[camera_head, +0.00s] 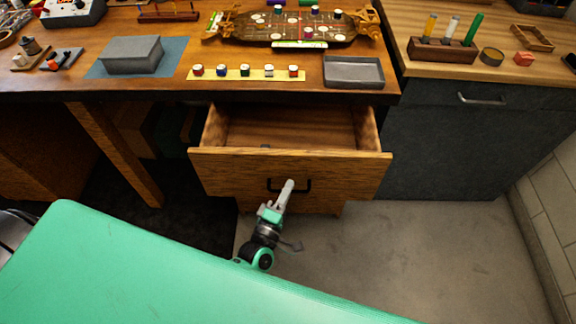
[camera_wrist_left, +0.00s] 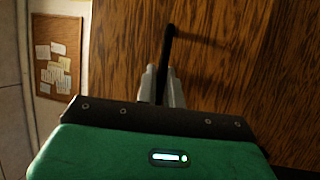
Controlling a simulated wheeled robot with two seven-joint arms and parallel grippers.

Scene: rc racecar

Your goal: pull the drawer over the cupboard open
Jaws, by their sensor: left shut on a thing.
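The wooden drawer (camera_head: 290,172) under the brown worktable stands pulled out in the head view. Its inside (camera_head: 290,128) shows bare wood, with a small dark spot near the front. A black bar handle (camera_head: 304,186) is on its front; the handle also shows in the left wrist view (camera_wrist_left: 167,45). My left gripper (camera_head: 286,189) is at the middle of the handle, its fingers shut on the bar. In the left wrist view the fingers (camera_wrist_left: 162,85) lie on both sides of the dark bar. My right gripper is not in view. What lies under the drawer is mostly hidden.
Above the drawer, the worktable holds a grey box (camera_head: 131,54), a yellow strip with several small jars (camera_head: 245,73) and a grey tray (camera_head: 353,72). A grey cabinet (camera_head: 450,150) stands right of the drawer. Bare floor (camera_head: 420,260) lies in front of it.

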